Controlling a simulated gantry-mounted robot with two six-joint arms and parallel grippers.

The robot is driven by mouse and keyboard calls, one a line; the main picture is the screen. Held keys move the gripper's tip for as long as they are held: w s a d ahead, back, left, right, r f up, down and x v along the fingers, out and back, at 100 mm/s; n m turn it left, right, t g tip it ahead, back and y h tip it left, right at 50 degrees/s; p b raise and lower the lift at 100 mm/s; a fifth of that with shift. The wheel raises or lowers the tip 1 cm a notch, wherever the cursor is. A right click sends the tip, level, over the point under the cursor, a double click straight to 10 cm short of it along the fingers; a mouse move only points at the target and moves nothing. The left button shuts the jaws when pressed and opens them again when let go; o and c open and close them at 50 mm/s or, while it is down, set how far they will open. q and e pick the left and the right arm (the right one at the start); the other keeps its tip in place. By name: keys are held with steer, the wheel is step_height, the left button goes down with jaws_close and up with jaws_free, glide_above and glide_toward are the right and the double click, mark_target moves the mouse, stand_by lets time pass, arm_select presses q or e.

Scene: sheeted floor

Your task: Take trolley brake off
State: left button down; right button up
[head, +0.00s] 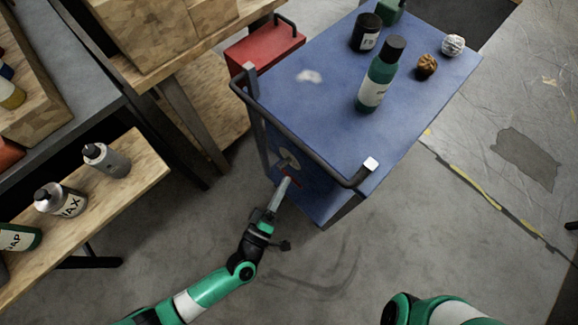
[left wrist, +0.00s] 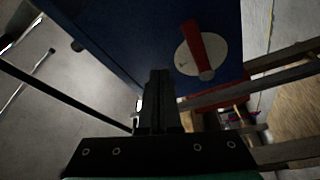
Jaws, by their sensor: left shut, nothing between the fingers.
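The blue trolley (head: 325,90) stands at centre right in the head view, with a dark push handle (head: 300,135) along its near end. On its near end panel is a round cream disc (head: 288,159) with a red brake lever (head: 296,183). The left wrist view shows the lever (left wrist: 203,55) lying across the disc (left wrist: 182,60). My left gripper (head: 287,181) is shut and empty, its tips near the lever. In the left wrist view its fingers (left wrist: 159,75) are left of the lever, apart from it in the picture; depth is unclear. My right gripper is out of view.
On the trolley top are a green bottle (head: 378,80), a dark jar (head: 366,32), a brown knobbly ball (head: 427,66) and a pale ball (head: 453,45). A wooden shelf with bottles (head: 105,160) stands left. Floor in front is clear.

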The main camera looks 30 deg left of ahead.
arm_select(q)
steer(key=s+a+f, duration=0.2)
steer(key=s, duration=0.5)
steer(key=shift+f, duration=0.3)
steer(key=shift+a, duration=0.1)
